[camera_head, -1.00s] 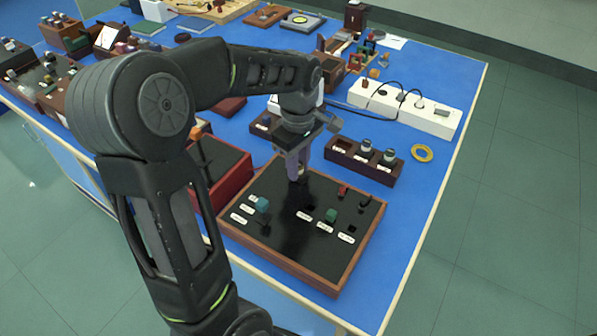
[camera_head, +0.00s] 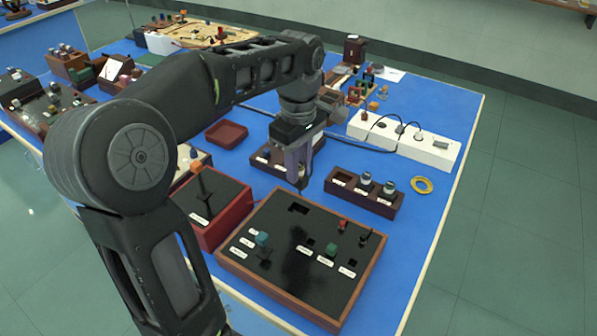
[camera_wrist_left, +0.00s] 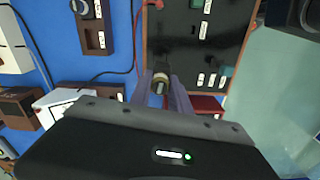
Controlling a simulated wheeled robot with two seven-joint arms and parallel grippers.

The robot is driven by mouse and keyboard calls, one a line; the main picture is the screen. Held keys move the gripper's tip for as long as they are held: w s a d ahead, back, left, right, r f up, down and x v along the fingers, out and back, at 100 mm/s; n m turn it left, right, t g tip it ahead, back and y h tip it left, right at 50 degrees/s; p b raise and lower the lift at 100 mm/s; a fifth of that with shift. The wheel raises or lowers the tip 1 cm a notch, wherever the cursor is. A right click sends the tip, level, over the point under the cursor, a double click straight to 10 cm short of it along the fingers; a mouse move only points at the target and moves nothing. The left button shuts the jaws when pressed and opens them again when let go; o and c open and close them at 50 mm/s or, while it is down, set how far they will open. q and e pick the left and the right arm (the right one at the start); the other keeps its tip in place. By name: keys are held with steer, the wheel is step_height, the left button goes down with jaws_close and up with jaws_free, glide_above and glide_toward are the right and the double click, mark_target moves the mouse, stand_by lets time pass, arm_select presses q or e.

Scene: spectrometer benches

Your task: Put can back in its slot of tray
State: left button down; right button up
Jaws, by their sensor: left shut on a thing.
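My left gripper (camera_head: 298,181) is shut on a small can (camera_wrist_left: 158,87), which shows between the fingers in the left wrist view. The gripper points down, above the blue table just behind the black panel. A wooden slot tray (camera_head: 366,203) stands right of the gripper. Two cans (camera_head: 365,179) (camera_head: 389,187) stand in its middle and right slots; its left slot looks empty. The tray also shows at upper left in the left wrist view (camera_wrist_left: 110,45). My right gripper is not in view.
A black panel (camera_head: 275,276) with knobs, labels and a dark rectangular opening lies in front of the gripper. Another wooden holder (camera_head: 264,160) is partly hidden behind it. A red box (camera_head: 237,215), white power strip (camera_head: 437,153) and yellow ring (camera_head: 422,185) lie around.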

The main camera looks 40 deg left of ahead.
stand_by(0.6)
arm_select(q)
steer(key=shift+r+p, duration=1.35)
steer(key=shift+r, duration=0.15)
